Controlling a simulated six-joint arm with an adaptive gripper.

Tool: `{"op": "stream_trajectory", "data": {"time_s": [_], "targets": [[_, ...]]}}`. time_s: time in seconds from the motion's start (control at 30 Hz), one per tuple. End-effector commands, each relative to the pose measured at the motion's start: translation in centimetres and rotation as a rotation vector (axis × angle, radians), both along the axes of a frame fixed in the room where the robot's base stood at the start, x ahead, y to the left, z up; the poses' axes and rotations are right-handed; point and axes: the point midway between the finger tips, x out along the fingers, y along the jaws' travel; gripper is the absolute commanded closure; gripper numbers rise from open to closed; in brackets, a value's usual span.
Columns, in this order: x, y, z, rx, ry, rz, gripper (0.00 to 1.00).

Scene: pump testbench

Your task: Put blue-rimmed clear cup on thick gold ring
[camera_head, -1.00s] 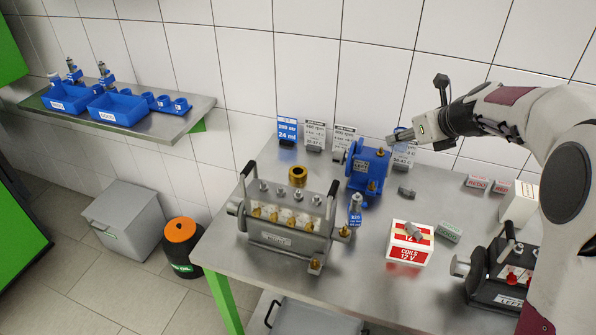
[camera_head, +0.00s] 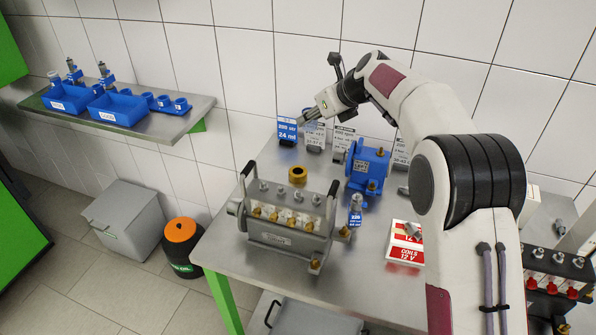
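The thick gold ring (camera_head: 298,174) lies on the steel table behind the grey pump. My gripper (camera_head: 303,119) is high above the table's back edge, in front of the blue sign, above and behind the ring and clear of it. Its fingers point left and down; they are too small to show whether they are open or hold anything. I cannot make out a blue-rimmed clear cup for certain. A small pale cylinder (camera_head: 54,78) stands in the left blue bin on the wall shelf, but its rim is not clear.
The grey pump (camera_head: 285,235) with upright handles stands in front of the ring. A blue pump (camera_head: 367,168) stands to its right, a labelled vial (camera_head: 355,214) nearer. Signs (camera_head: 287,131) line the back. A shelf (camera_head: 182,122) with blue bins is far left.

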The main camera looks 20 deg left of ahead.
Motion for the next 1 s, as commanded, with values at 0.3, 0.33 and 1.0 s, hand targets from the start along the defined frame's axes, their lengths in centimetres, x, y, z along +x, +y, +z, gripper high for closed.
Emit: {"op": "stream_trajectory", "data": {"time_s": [0.3,0.33,1.0], "targets": [[-0.6,3.0,-0.2,-0.003,-0.001,0.033,0.97],[-0.7,3.2,-0.2,-0.003,-0.001,0.035,0.97],[-0.6,3.1,-5.2,-0.004,0.0,0.035,0.97]]}}
